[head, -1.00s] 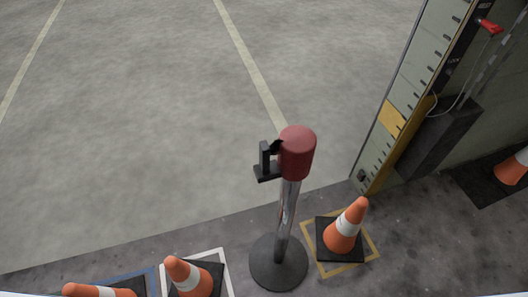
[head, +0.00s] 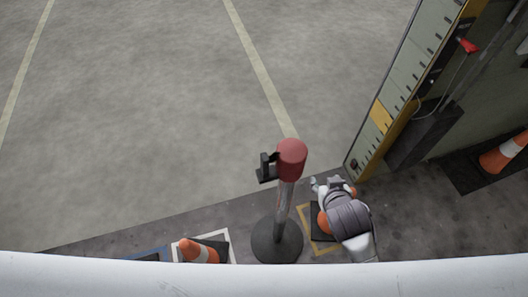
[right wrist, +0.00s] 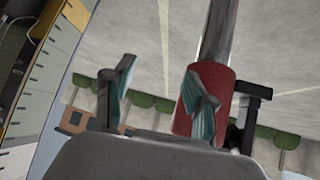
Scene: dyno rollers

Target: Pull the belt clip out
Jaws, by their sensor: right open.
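The belt clip (head: 266,167) is a black bracket on the left side of the red post head (head: 291,160). The head tops a shiny metal post (head: 284,208) on a round dark base. My right gripper (head: 323,184) is to the right of the post, open and empty, with the red head apart from its jaws. In the right wrist view the gripper's (right wrist: 160,95) right finger overlaps the red head (right wrist: 222,88). The black clip (right wrist: 247,118) shows beyond it on the right, partly hidden. My left gripper is not in view.
An orange cone (head: 324,222) stands behind my right arm, mostly hidden. Another cone (head: 198,251) is at lower left and one (head: 503,152) at far right. A tall panel (head: 400,85) with a red handle (head: 467,46) stands at right.

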